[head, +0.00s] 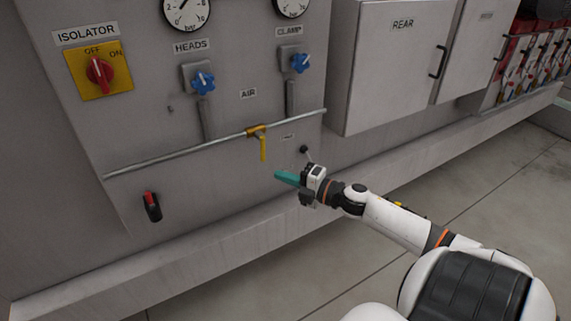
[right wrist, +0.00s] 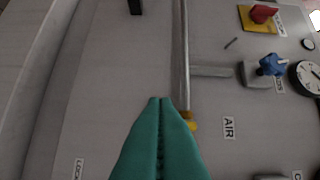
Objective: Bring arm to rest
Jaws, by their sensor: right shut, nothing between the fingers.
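My right gripper (head: 277,174) has teal fingers and is in front of the grey panel, just below and right of the yellow air valve handle (head: 263,147). The handle hangs straight down from the horizontal pipe and appears apart from the fingers. In the right wrist view the teal fingers (right wrist: 160,100) are pressed together with nothing between them, and part of the yellow valve (right wrist: 191,122) shows beside them. My right arm reaches in from the lower right. My left gripper is not in view.
The panel carries a red isolator switch (head: 99,73), blue knobs (head: 202,82) under gauges, a black and red handle (head: 152,206) and a small black knob (head: 304,149). Grey cabinets (head: 391,60) stand at right above a ledge. The floor (head: 470,185) at right is clear.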

